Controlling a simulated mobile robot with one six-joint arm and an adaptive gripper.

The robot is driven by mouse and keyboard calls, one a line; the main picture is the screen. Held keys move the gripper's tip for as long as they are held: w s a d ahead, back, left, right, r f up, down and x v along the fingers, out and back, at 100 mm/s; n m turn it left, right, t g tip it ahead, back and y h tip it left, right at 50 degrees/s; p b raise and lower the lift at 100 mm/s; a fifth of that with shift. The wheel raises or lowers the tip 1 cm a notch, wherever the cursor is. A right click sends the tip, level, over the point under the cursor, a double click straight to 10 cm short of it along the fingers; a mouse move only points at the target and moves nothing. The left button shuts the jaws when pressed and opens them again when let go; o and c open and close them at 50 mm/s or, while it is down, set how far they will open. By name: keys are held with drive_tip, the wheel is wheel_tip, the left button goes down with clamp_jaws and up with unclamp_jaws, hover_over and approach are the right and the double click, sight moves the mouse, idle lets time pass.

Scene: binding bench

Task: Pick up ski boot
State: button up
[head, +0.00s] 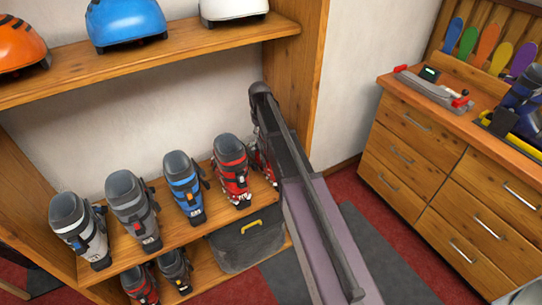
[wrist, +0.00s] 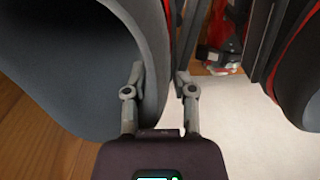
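In the wrist view, the grey-lined cuff of a ski boot (wrist: 156,45) with red outside parts fills the left side, its dark opening facing me. My gripper (wrist: 160,82) is open around the cuff wall, one finger on the inner side and one on the outer side. A gap shows beside the right finger. In the head view, a red boot (head: 262,163) at the right end of the shelf row is mostly hidden by my arm, which also hides the gripper. A second red boot (head: 232,170) stands just left of it, upright.
Blue (head: 184,185), grey (head: 132,208) and white-grey (head: 80,227) boots stand along the same shelf (head: 185,232). Helmets sit on the upper shelf (head: 170,58). Another boot (wrist: 303,70) is close at right in the wrist view. A drawer cabinet (head: 420,155) stands at right.

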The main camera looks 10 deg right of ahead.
clamp_jaws()
drive_tip(key=shift+r, duration=0.2)
drive_tip(key=shift+r+p, duration=1.65)
drive_tip(key=shift+p, duration=0.2)
drive_tip(key=s+d+r+p, duration=0.1)
drive_tip(key=s+d, duration=0.1)
drive_tip(key=s, duration=1.3)
drive_tip(key=shift+s+d+r, duration=0.15)
drive_tip(key=shift+s+d, duration=0.2)
drive_tip(key=shift+s, duration=0.15)
